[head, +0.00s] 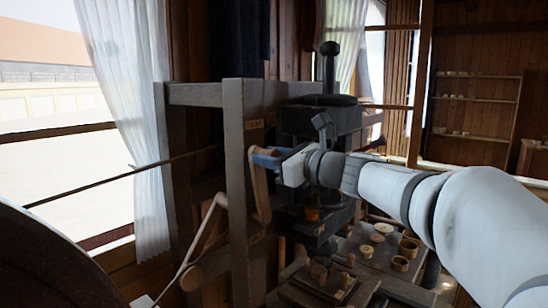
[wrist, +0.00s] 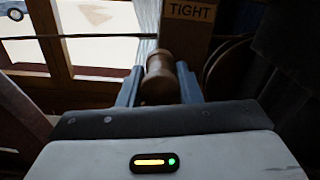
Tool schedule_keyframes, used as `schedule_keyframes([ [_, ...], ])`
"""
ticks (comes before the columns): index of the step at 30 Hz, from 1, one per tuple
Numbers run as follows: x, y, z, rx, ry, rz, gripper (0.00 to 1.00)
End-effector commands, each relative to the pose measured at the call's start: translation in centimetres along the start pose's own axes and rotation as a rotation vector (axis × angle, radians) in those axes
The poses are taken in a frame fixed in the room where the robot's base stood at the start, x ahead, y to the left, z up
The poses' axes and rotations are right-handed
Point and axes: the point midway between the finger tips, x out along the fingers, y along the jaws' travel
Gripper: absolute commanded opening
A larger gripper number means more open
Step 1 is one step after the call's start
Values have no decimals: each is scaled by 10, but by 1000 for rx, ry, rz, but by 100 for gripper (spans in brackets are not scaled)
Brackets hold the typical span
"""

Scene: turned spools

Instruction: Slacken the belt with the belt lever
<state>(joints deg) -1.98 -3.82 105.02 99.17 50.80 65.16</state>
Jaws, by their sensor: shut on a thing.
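The belt lever (head: 260,195) is a pale wooden arm on the front of a grey wooden post (head: 238,200). Its upper end is near a small tag (head: 254,124) on the post. In the wrist view the tag (wrist: 190,11) reads TIGHT. My gripper (head: 262,157) is shut on the lever's rounded wooden handle (wrist: 160,78), with a blue finger on each side of it in the wrist view (wrist: 158,88). The fingers partly hide the handle in the head view. A second small tag (head: 257,238) is lower on the post, too small to read.
A dark machine (head: 320,120) stands just behind my gripper. Below my arm, a bench (head: 375,262) holds several small wooden turned pieces. A dark cord (head: 110,180) runs left past the curtained window. Shelves (head: 475,97) are at the back right.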

Motion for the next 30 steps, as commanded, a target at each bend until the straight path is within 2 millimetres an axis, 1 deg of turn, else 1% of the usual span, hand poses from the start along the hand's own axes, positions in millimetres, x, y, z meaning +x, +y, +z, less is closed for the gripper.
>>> schedule_keyframes([
  [8, 3, 24, -6, -116, -5, 3, 0],
  [21, 3, 78, -21, -437, -8, 5, 0],
  [27, 3, 93, -27, -542, -8, 5, 0],
  [30, 3, 97, -29, -579, -7, 4, 0],
])
